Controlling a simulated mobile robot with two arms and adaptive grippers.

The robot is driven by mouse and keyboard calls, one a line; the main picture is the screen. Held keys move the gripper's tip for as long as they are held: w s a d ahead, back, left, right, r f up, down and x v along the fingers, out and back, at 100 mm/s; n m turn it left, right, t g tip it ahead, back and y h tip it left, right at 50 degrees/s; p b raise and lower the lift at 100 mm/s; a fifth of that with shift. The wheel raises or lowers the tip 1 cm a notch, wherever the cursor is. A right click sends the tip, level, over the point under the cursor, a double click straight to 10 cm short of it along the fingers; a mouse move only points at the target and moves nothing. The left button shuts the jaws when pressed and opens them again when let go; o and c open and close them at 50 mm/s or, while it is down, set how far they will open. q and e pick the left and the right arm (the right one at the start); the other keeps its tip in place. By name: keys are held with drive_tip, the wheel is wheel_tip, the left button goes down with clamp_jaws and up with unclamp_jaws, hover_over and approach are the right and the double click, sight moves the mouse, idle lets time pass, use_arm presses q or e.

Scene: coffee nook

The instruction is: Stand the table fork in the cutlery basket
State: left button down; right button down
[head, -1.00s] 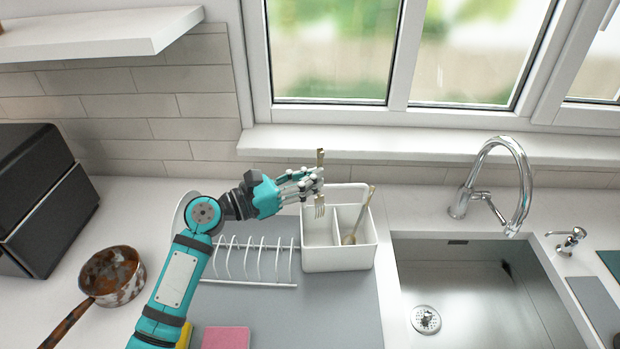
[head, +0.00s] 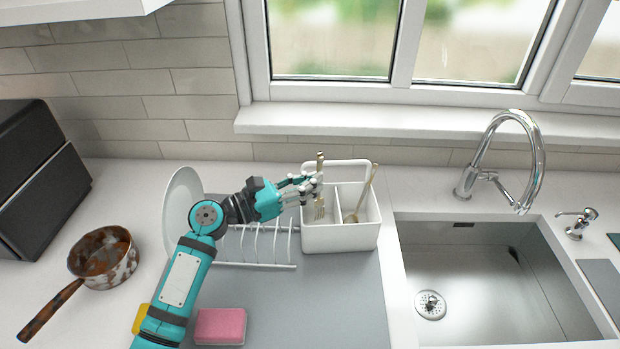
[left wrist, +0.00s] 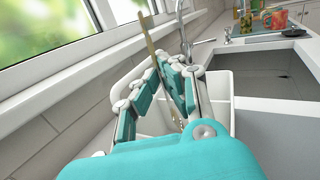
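The table fork (head: 319,210) is upright, tines down and gold-coloured handle up. My left gripper (head: 315,186) is shut on its handle. The white cutlery basket (head: 340,239) stands at the back of the counter and has two compartments and a loop handle. The fork's tines show against the inside of the left compartment; I cannot tell how deep they reach. In the left wrist view, the fork handle (left wrist: 149,42) rises above the fingers (left wrist: 178,80), and the basket (left wrist: 218,90) lies behind them. My right gripper is not in view.
Another gold-handled utensil (head: 363,193) leans in the right compartment. A white dish rack (head: 262,265) and plate (head: 182,192) stand left of the basket. A pink sponge (head: 220,326) lies in front. The sink (head: 480,270) and faucet (head: 530,150) are right; a rusty pan (head: 105,258) is far left.

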use_arm(q)
drive_tip(key=c, duration=1.4)
unclamp_jaws()
wheel_tip(320, 180, up, 10)
drive_tip(key=shift+f, duration=0.1)
